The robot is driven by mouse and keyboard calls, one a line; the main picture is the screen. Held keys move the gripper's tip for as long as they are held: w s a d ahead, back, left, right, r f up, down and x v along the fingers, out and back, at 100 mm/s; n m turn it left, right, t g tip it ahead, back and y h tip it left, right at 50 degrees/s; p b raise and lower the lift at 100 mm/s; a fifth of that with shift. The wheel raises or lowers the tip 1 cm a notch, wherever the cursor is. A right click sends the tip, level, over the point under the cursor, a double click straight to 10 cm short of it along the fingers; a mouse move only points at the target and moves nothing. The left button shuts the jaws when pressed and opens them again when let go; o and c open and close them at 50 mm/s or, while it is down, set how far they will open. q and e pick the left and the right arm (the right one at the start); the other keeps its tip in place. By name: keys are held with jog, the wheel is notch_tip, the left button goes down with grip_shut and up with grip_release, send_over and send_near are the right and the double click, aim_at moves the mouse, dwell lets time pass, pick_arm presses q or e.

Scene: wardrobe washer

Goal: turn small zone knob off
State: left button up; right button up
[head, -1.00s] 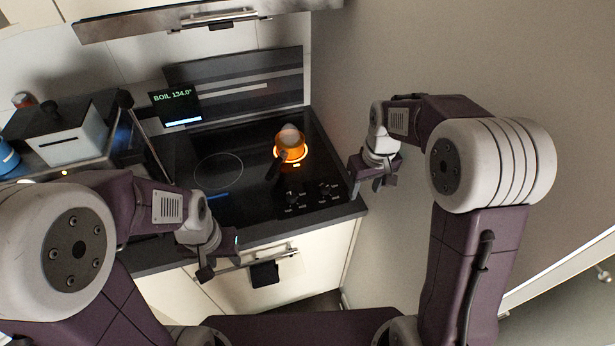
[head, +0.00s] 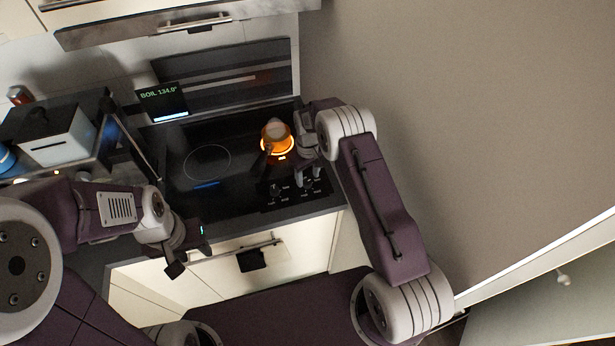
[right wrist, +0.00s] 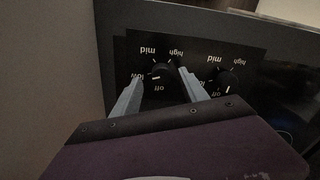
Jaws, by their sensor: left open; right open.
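The black control panel at the front right of the cooktop holds two knobs. The right-hand knob (head: 309,185) shows in the right wrist view as the left one (right wrist: 162,71), between my finger tips; its pointer is hard to read. The other knob (head: 277,191) also shows in the right wrist view (right wrist: 229,78), its white mark toward "off". No zone name is readable. My right gripper (head: 308,178) is open and empty, by the right-hand knob; contact cannot be told. My left gripper (head: 190,252) is open and empty in front of the counter.
The left zone ring (head: 207,163) is bare. A display (head: 162,102) reads BOIL 134.0°. A wall (head: 450,120) rises on the right.

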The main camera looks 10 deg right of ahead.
aim_at(307, 184)
jog(key=shift+f, duration=0.65)
jog(key=shift+s+a+f, duration=0.1)
jog(key=shift+a+f, duration=0.05)
jog(key=shift+f, duration=0.4)
grip_shut()
